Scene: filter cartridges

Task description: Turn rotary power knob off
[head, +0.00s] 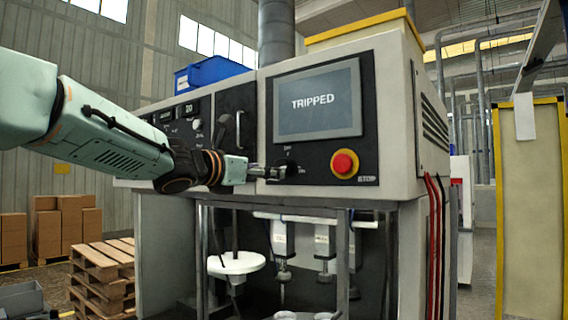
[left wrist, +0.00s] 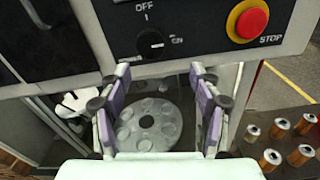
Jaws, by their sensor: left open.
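The black rotary power knob (left wrist: 150,43) is on the dark front panel, with OFF printed above it and ON at its right. Its pale mark appears to point right, towards ON. In the head view the knob (head: 291,169) sits below the screen, partly hidden by my gripper. My left gripper (left wrist: 160,75) is open and empty. Its purple-sided fingers stand apart, one either side of the knob's line and lower in the wrist view. In the head view the left gripper (head: 268,172) reaches in from the left, close to the knob. My right gripper is not in view.
The red stop button (head: 344,163) is right of the knob. The screen (head: 318,101) above reads TRIPPED. A round disc with recesses (left wrist: 148,122) lies below the panel. Wooden pallets (head: 103,275) are at left.

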